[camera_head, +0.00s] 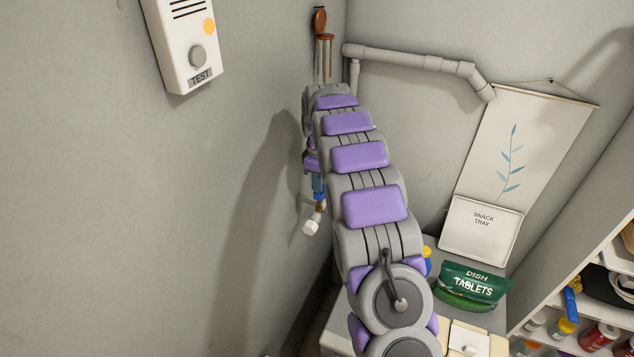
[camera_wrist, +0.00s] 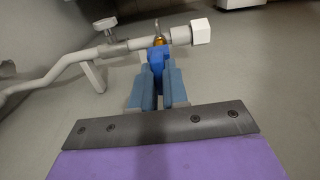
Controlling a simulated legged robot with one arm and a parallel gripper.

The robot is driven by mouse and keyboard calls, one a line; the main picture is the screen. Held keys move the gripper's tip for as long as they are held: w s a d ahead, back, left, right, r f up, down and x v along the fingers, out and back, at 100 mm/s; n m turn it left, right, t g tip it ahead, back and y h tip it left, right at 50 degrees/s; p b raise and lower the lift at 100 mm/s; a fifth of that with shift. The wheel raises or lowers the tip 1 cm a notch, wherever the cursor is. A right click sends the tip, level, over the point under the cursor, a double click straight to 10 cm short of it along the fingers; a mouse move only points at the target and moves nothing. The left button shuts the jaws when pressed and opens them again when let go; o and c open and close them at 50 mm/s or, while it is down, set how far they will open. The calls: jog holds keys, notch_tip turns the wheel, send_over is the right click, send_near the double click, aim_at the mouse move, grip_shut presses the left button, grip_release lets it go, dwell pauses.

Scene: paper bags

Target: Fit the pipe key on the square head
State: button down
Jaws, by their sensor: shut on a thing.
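My gripper (camera_wrist: 157,82) is shut on a blue piece with a brass-coloured end, which looks like the pipe key (camera_wrist: 157,56). The key points away from the jaws, and its brass end overlaps a pale pipe (camera_wrist: 133,42) in the wrist view. I cannot tell whether it touches or sits around anything there. A white block (camera_wrist: 201,31), which may be the square head, is on the pipe's right end, just right of the key's tip. In the head view the key (camera_head: 319,190) and the white block (camera_head: 311,227) show left of my arm, near the wall.
A grey lever (camera_wrist: 107,27) stands on the pipe left of the key. In the head view a white TEST box (camera_head: 184,45) hangs on the left wall. A green tablets bag (camera_head: 471,286) and a snack tray (camera_head: 481,228) are at right. Shelves (camera_head: 590,290) hold several bottles.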

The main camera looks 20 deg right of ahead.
jog(key=shift+d, duration=0.35)
jog(key=shift+a, duration=0.65)
jog(key=shift+d+f, duration=0.15)
jog(key=shift+f+b, duration=0.4)
jog(key=shift+f, duration=0.35)
jog(key=shift+r, duration=0.2)
jog(key=shift+r, duration=0.45)
jog(key=shift+d, duration=0.2)
dwell(0.7)
